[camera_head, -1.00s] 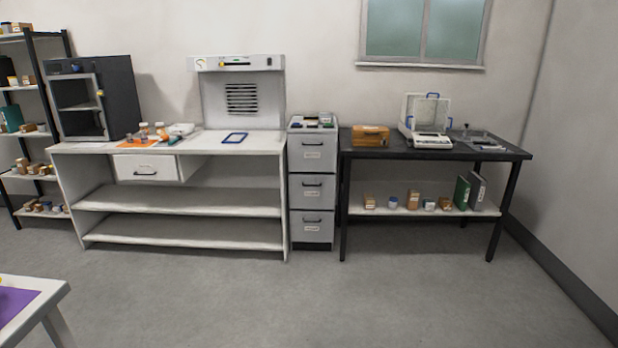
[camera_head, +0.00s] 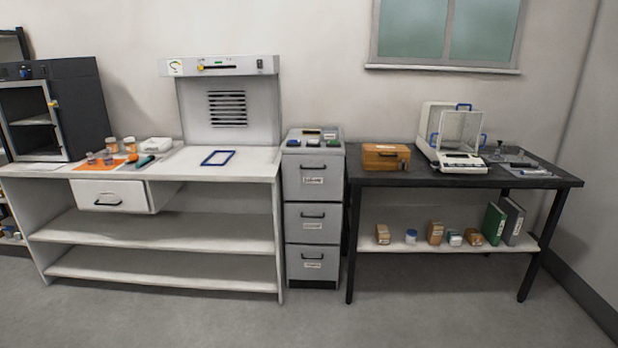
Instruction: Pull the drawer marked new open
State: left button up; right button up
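A grey cabinet with three stacked drawers stands between the white bench and the dark table. Its top drawer (camera_head: 313,180), middle drawer (camera_head: 312,223) and bottom drawer (camera_head: 312,263) look shut. Each has a dark handle and a small white label below it. The label writing is too small to read, so I cannot tell which is marked new. A white drawer (camera_head: 113,196) with a dark handle hangs under the white bench top at the left. Neither of my grippers shows in the head view.
The white bench (camera_head: 60,228) holds bottles, an orange mat (camera_head: 98,165) and a blue frame (camera_head: 218,158). The dark table (camera_head: 400,178) holds a wooden box (camera_head: 386,157) and a balance (camera_head: 458,140). The grey floor (camera_head: 330,320) in front is clear.

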aim_at(306, 176)
jog(key=i+j, duration=0.1)
jog(key=i, duration=2.55)
jog(key=l+z, duration=0.05)
jog(key=l, duration=0.05)
